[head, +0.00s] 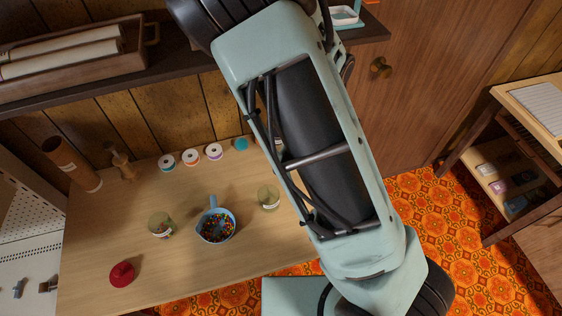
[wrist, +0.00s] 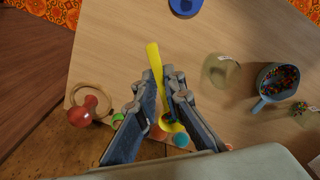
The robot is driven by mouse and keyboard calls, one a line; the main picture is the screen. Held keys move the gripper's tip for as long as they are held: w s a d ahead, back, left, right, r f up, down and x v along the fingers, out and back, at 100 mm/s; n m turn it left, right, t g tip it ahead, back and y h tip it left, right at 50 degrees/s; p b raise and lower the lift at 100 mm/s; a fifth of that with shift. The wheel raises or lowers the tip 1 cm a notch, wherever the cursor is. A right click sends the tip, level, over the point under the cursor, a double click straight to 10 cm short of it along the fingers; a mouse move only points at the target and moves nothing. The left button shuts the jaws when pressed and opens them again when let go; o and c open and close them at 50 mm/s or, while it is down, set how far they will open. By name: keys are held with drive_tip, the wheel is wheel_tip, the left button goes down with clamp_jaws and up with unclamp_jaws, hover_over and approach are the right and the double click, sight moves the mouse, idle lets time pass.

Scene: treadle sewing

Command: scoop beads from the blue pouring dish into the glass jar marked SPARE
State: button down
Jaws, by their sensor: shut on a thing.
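My gripper (wrist: 163,80) shows only in the wrist view, shut on a long yellow scoop (wrist: 153,55); its lower end is partly hidden between the fingers. In the head view my own arm hides the gripper. The blue pouring dish (head: 204,224), holding many coloured beads, stands on the table; it also shows at the right of the wrist view (wrist: 262,97). A glass jar (head: 268,198) stands right of the dish, and shows in the wrist view (wrist: 220,70). Another glass jar (head: 161,222) with a pale label stands left of the dish. I cannot read which is marked SPARE.
Several thread spools (head: 190,156) line the table's back edge. A brown cylinder (head: 72,164) stands back left. A shelf (head: 110,75) overhangs the table (head: 110,225). Bare tabletop lies in front of the dish.

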drive_tip(key=a+f+n+b, duration=0.1)
drive_tip(key=a+f+n, duration=0.2)
drive_tip(key=n, duration=0.6)
drive_tip(key=a+f+n+b, duration=0.1)
drive_tip(key=a+f+n, duration=0.2)
drive_tip(key=a+n, duration=0.4)
drive_tip(key=n, duration=0.3)
drive_tip(key=shift+w, duration=0.35)
